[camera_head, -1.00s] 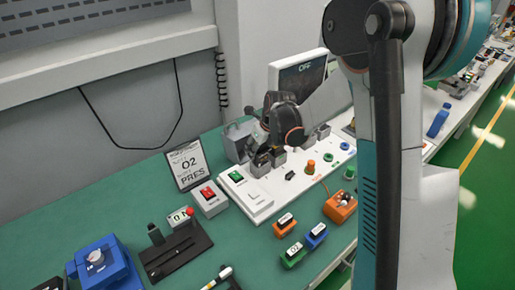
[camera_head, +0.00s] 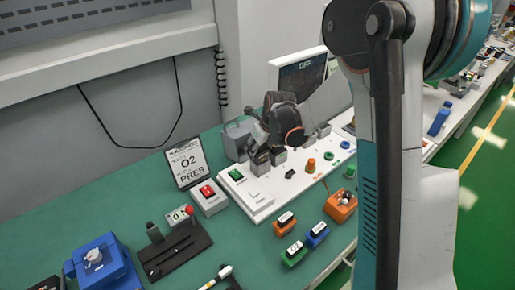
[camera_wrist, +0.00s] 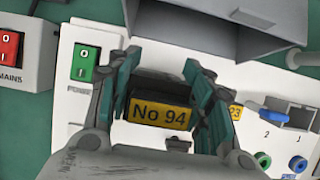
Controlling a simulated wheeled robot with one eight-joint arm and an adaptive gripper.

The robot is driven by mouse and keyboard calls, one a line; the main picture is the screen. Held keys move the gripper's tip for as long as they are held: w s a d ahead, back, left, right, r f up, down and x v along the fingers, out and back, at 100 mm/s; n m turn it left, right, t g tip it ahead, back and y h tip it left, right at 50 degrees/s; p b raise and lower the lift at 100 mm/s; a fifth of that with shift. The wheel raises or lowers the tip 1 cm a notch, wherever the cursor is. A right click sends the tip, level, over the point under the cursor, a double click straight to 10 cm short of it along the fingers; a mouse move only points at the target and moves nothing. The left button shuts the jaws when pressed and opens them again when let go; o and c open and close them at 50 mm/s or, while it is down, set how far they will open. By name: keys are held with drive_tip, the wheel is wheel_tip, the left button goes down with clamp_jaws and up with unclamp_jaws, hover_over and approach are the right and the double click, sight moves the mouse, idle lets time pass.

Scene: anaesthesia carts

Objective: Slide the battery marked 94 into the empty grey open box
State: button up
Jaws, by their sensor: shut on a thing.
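The battery marked No 94 (camera_wrist: 160,113) is dark with a yellow label. In the wrist view it sits between the two teal-and-grey fingers of my gripper (camera_wrist: 168,105), which is shut on it. The grey open box (camera_wrist: 192,40) is at the top of the wrist view, just beyond the battery, with its shaded inside showing; the battery appears outside it. In the head view the grey box (camera_head: 236,139) stands at the back of the white panel, left of my gripper (camera_head: 267,158). The battery cannot be made out clearly there.
The white panel (camera_head: 262,209) carries a green switch (camera_wrist: 85,62) and coloured sockets. A red switch box (camera_head: 208,196) and a sign (camera_head: 187,162) stand left. A monitor (camera_head: 302,74) stands behind.

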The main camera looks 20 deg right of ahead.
drive_tip(key=shift+f+b, duration=0.45)
drive_tip(key=shift+f, duration=0.15)
drive_tip(key=o, duration=1)
drive_tip(key=shift+r, duration=0.15)
drive_tip(key=v, duration=1.1)
drive_tip(key=shift+s+r, duration=0.2)
drive_tip(key=shift+r, duration=0.15)
drive_tip(key=s+r+n+t+h, duration=0.1)
drive_tip(key=s+r+n, duration=0.2)
drive_tip(key=s+n, duration=1)
drive_tip(key=s+a+r+n+t, duration=0.1)
drive_tip(key=s+r+n+t, duration=0.1)
drive_tip(key=s+n, duration=1.2)
drive_tip(key=r+n, duration=0.1)
drive_tip(key=n, duration=0.3)
drive_tip(key=shift+a+r+n+h, duration=0.25)
drive_tip(key=shift+a+n+h, duration=0.05)
drive_tip(key=shift+a+h, duration=0.1)
